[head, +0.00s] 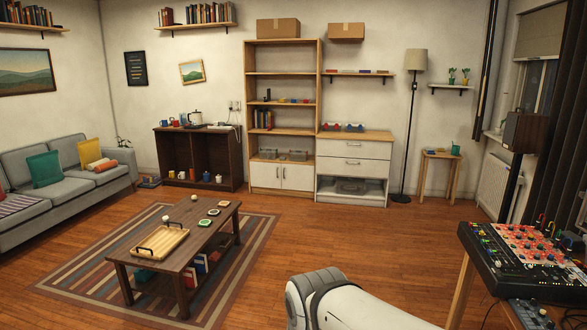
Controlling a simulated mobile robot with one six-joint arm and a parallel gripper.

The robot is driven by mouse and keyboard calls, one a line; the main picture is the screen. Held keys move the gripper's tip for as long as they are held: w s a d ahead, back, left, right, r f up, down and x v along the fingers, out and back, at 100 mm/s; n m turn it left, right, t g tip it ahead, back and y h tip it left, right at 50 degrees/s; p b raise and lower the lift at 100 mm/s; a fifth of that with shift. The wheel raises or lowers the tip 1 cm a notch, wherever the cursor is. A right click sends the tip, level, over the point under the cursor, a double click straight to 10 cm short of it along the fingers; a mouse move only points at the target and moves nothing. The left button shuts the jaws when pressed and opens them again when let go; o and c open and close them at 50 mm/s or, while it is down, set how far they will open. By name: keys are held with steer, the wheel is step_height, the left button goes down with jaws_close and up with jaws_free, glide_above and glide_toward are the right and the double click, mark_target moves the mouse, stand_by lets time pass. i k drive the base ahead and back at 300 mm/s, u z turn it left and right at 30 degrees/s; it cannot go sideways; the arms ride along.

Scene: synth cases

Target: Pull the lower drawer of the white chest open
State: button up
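The white chest (318,189) stands against the back wall, to the right of the tall shelf unit, with a light wood top. A white link of my arm shows at the bottom centre, far from the chest. My gripper is not in view.
Wood floor between my arm and the chest is clear. A coffee table (172,250) on a striped rug stands at left. A floor lamp (416,60) and small stool (440,155) stand right of the chest. A table with a mixer (510,280) is near at right.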

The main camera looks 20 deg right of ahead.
mark_target(339, 166)
steer(key=z, duration=0.2)
steer(key=i, duration=0.75)
steer(key=z, duration=0.55)
steer(key=i, duration=1.6)
steer(key=z, duration=0.75)
steer(key=i, duration=3.25)
steer(key=u, duration=0.5)
steer(key=i, duration=1.6)
steer(key=u, duration=0.6)
steer(key=i, duration=1.3)
steer(key=u, duration=0.4)
